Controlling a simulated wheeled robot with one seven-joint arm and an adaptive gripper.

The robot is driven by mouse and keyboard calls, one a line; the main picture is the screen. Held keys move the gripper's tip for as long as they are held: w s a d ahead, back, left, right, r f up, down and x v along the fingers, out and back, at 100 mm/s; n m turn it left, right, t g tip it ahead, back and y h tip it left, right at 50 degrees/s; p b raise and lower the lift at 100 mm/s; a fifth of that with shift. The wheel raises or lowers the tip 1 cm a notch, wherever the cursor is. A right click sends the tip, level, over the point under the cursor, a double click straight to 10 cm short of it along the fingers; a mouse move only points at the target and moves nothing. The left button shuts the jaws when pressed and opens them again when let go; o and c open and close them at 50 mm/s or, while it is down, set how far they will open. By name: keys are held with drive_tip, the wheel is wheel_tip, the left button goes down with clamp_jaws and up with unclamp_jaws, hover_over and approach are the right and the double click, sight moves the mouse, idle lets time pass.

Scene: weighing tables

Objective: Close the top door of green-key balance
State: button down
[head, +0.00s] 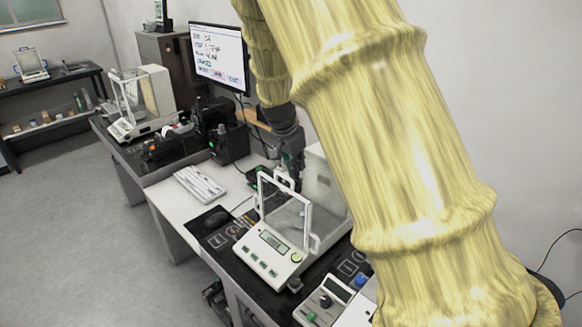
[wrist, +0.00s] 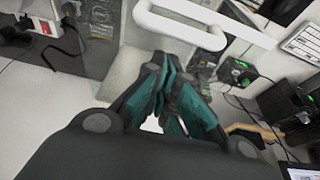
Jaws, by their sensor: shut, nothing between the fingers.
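The green-key balance (head: 264,256) stands on the dark-topped table, with green keys and a display on its front and a glass weighing chamber behind. A white loop handle (head: 281,179) stands up at the top of the chamber. A large white loop handle (wrist: 182,24) also shows in the wrist view, just beyond my fingertips. My gripper (head: 296,183) is shut and empty, at the top of the chamber close to the handle. Its teal fingers (wrist: 165,92) are together in the wrist view. I cannot tell whether they touch the balance. My arm hides part of the chamber, and how far the top door is open is unclear.
A monitor (head: 219,57) stands behind the table. A grey control box (head: 331,304) sits at front right. Another balance (head: 141,103) stands farther back.

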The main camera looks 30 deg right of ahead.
drive_tip(key=shift+w+d+f, duration=0.15)
drive_tip(key=shift+d, duration=0.6)
drive_tip(key=shift+d+r, duration=0.15)
drive_tip(key=shift+r, duration=0.1)
drive_tip(key=b+v, duration=0.3)
drive_tip(key=v, duration=0.6)
drive_tip(key=shift+a+r, duration=0.3)
drive_tip(key=shift+r, duration=0.05)
